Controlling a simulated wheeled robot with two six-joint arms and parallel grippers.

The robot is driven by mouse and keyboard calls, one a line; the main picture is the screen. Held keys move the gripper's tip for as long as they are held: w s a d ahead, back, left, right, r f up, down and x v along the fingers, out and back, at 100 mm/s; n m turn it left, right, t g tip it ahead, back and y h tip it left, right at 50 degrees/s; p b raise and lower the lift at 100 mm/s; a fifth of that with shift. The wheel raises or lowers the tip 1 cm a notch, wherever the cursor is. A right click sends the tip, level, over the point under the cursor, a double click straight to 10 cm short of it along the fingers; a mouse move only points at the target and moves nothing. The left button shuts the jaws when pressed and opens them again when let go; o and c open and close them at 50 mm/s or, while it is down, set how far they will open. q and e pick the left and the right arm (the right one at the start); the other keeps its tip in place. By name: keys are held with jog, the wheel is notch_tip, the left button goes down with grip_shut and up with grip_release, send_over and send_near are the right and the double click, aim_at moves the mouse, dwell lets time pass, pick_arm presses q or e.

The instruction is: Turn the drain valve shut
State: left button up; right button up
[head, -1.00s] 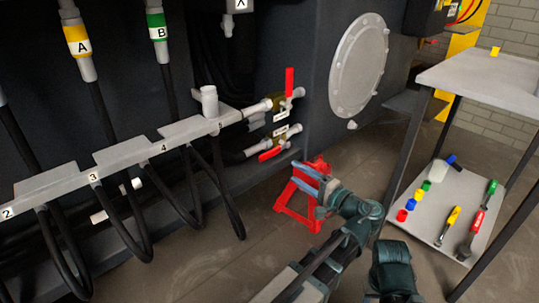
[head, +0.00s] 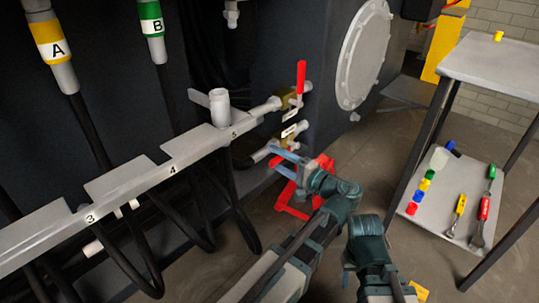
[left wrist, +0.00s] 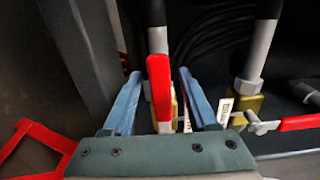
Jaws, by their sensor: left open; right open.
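Two valves with red handles sit on pipes at the chassis corner. The upper valve's handle (head: 301,77) stands upright, across its pipe. The lower valve's red handle (head: 276,149) is mostly hidden behind my left gripper (head: 285,162). In the left wrist view, a red handle (left wrist: 160,92) in line with its pipe stands between the open blue fingers of my left gripper (left wrist: 158,100), with gaps on both sides. The other valve's handle (left wrist: 298,123) points right, across its pipe. Valve labels are too small to read. My right gripper (head: 347,273) is low, away from the valves, and only partly visible.
A red stand (head: 312,190) is on the floor behind my left gripper. A bracket rail (head: 170,165) with hanging black hoses runs along the left. A grey cart (head: 460,200) with tools and coloured blocks stands to the right.

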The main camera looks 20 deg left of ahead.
pick_arm(q)
grip_shut()
dwell(1.4)
